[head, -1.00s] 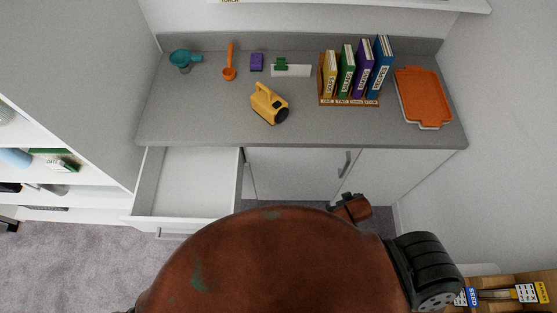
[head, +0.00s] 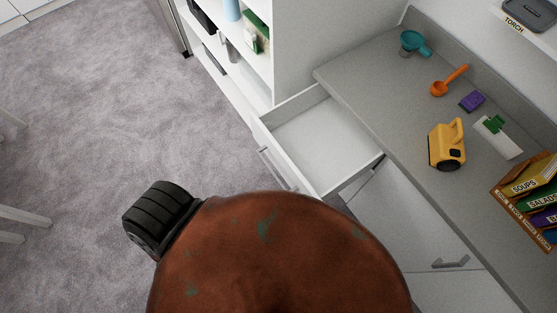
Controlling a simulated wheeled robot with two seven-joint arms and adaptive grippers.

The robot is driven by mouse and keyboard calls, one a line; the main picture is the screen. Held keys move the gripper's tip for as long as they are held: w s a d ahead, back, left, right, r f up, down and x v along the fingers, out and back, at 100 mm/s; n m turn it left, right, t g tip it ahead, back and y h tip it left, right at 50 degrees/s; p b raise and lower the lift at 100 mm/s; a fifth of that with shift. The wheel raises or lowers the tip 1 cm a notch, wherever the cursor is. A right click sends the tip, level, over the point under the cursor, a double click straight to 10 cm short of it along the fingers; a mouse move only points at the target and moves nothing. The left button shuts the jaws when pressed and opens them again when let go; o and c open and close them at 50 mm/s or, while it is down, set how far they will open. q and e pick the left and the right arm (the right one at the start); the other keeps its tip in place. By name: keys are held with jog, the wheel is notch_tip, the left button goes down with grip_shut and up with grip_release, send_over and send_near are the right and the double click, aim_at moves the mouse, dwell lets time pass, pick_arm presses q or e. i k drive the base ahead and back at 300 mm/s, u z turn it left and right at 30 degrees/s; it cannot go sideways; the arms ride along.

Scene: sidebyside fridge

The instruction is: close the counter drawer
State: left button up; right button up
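The counter drawer (head: 318,138) is a white drawer under the left end of the grey counter. It stands pulled out and its inside looks empty. Its front carries a grey bar handle (head: 272,168). My own rusty brown body fills the bottom middle of the head view, close to the drawer's front corner. Neither of my grippers shows in the head view.
The grey counter (head: 385,110) holds a teal funnel (head: 413,42), an orange scoop (head: 447,82), a yellow torch (head: 446,147) and a recipe book rack (head: 519,217). White shelves (head: 262,82) stand beyond the drawer. Open carpet (head: 90,120) lies to the left. White chair legs (head: 22,214) show at the left edge.

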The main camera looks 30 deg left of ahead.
aim_at(319, 151)
jog(key=u, duration=3.15)
jog(key=k, duration=0.2)
jog(key=z, duration=1.6)
jog(key=i, duration=0.5)
jog(key=z, duration=0.55)
